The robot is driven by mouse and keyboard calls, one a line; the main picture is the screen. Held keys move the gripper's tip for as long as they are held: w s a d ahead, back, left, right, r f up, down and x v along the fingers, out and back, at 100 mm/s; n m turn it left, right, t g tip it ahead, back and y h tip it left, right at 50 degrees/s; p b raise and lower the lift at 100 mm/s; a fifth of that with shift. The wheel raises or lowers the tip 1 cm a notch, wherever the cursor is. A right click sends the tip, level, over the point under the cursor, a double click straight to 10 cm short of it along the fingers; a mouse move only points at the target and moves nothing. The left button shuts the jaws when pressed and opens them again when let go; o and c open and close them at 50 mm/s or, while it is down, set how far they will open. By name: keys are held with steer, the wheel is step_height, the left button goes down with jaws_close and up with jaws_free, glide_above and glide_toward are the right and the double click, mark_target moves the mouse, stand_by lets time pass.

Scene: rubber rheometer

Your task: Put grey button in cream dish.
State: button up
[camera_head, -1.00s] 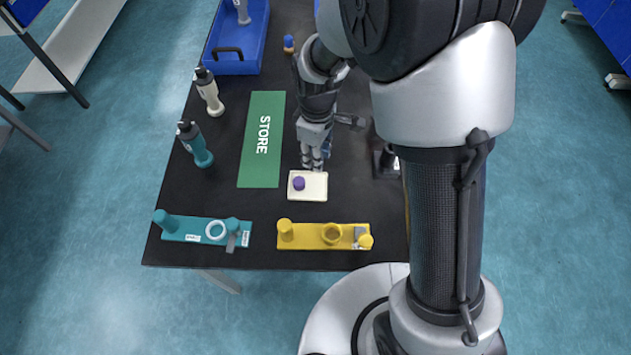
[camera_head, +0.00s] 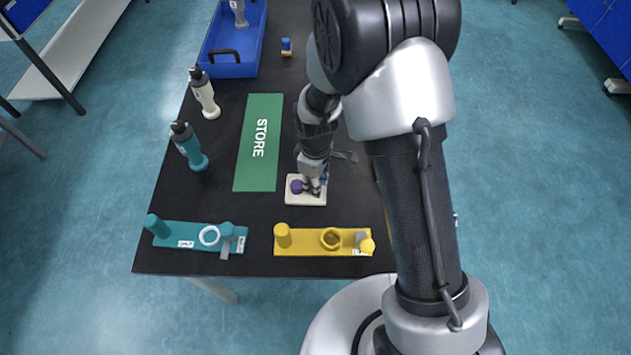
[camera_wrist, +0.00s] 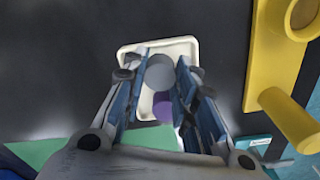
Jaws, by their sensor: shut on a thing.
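My gripper (camera_head: 311,188) is over the right part of the dish, pointing down. In the wrist view my gripper (camera_wrist: 161,77) is shut on the grey button (camera_wrist: 160,73), which sits between the two fingers over the dish. The purple button (camera_wrist: 163,107) shows just below it there. I cannot tell whether the grey button touches the dish floor.
A yellow fixture (camera_head: 305,240) and a teal fixture (camera_head: 190,233) stand along the front table edge.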

steer(key=shift+f, duration=0.2)
steer(key=o, duration=0.9)
steer(key=shift+r, duration=0.1)
step_height(320, 180, up, 12)
steer(key=p, duration=0.4)
steer(key=shift+r, duration=0.2)
steer(key=s+d+r+m+t, duration=0.1)
steer(key=d+r+m, duration=0.1)
steer(key=r, duration=0.3)
steer(key=s+d+r+m, duration=0.1)
steer(key=s+d+r, duration=0.1)
steer(key=r, duration=0.4)
steer(key=s+d+r+m+t, duration=0.1)
steer(key=s+d+r+m, duration=0.3)
steer(key=s+r, duration=0.2)
steer(key=s+d+r+m+t, duration=0.2)
steer(key=s+d+r+m, duration=0.2)
steer(key=s, duration=0.6)
steer(key=shift+s+d+r+m+t, duration=0.3)
steer(key=shift+s+r+m, duration=0.05)
steer(key=shift+r+m, duration=0.5)
